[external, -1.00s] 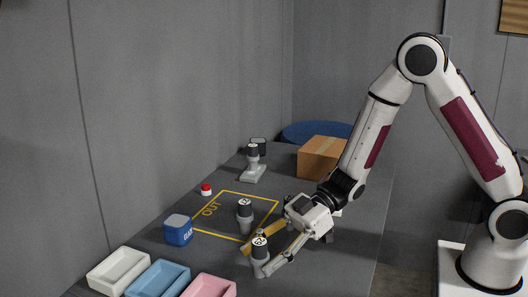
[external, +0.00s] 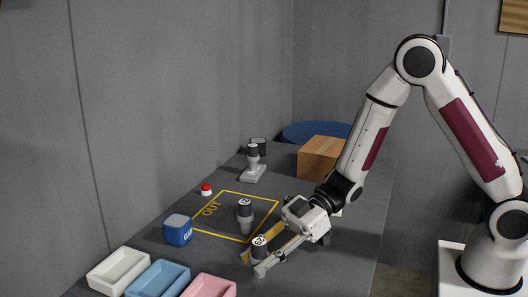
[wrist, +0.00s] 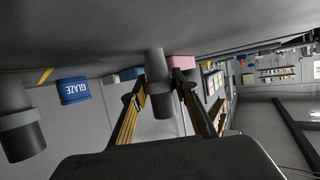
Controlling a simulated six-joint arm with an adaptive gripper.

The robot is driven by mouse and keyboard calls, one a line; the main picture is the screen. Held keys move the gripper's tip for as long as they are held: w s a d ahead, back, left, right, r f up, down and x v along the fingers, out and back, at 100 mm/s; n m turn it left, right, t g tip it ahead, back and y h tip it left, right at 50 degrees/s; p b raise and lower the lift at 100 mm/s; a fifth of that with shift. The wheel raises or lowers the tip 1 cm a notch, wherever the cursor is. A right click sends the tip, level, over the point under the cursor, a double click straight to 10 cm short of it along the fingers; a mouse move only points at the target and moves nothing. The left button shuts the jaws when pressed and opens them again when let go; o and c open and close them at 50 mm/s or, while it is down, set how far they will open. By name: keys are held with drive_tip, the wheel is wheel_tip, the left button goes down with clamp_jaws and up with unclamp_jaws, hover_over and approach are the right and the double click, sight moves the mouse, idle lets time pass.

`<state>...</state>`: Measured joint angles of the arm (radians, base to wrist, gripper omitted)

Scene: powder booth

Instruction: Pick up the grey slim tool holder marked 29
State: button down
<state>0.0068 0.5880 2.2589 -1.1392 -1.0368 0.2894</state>
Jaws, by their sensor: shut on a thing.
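A grey slim tool holder (external: 259,252) with a white-marked dark top stands upright near the table's front; its number is too small to read surely. My gripper (external: 256,262) is shut on it, one finger on each side. In the wrist view my gripper (wrist: 161,95) has the holder (wrist: 155,65) between its fingers. A second grey holder (external: 245,216), also with a marked top, stands apart inside the yellow OUT outline; a grey holder also shows at the left of the wrist view (wrist: 20,125). A third (external: 253,158) is on a small pale stand at the back.
A blue GLAZE box (external: 178,234) stands left of the outline. White (external: 112,274), blue (external: 150,283) and pink (external: 204,290) trays lie at the front left. A red button (external: 206,190) is near the wall side. A cardboard box (external: 318,160) stands at the back right.

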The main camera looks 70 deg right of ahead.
drive_tip(key=shift+r, duration=0.2)
drive_tip(key=shift+r, duration=4.85)
drive_tip(key=shift+a, duration=0.15)
